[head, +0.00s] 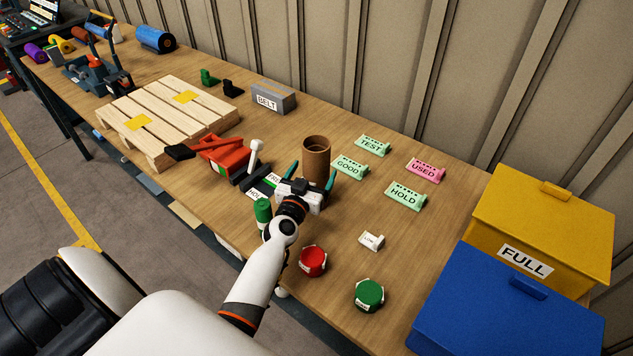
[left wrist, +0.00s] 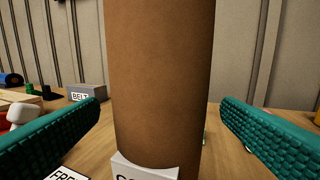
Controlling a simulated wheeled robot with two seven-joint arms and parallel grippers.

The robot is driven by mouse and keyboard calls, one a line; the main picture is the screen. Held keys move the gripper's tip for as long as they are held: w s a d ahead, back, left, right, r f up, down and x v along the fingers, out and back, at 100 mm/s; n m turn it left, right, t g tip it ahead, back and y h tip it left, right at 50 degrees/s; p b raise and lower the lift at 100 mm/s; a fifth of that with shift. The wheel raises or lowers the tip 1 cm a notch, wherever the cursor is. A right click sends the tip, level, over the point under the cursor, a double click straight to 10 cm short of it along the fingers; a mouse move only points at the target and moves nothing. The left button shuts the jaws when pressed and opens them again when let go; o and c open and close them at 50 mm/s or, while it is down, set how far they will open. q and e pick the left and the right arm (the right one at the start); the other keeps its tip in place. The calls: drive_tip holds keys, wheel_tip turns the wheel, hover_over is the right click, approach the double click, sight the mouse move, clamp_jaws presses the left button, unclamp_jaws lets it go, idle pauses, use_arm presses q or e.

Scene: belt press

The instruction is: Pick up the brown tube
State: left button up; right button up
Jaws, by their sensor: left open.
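The brown tube (head: 316,158) stands upright on the wooden table, open at its top. In the left wrist view the tube (left wrist: 158,80) fills the middle, with a small white label piece (left wrist: 145,166) in front of its lower part. My left gripper (head: 306,177) is open, with its teal fingers on either side of the tube's near side. In the left wrist view a gap shows between each finger and the tube. The tube's base is hidden behind my gripper in the head view. My right gripper is not in view.
Green tags (head: 405,195) and a pink tag (head: 425,170) lie right of the tube. A red tool (head: 222,155) and a white-handled tool (head: 254,160) are left. Red (head: 312,261) and green (head: 369,295) round pieces sit nearer. Yellow (head: 545,225) and blue (head: 500,310) boxes stand at right.

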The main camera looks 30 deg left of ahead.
use_arm(q)
drive_tip(key=b+x, duration=0.1)
drive_tip(key=x, duration=0.4)
drive_tip(key=shift+c, duration=0.5)
drive_tip(key=shift+r, duration=0.1)
drive_tip(key=c, duration=1.2)
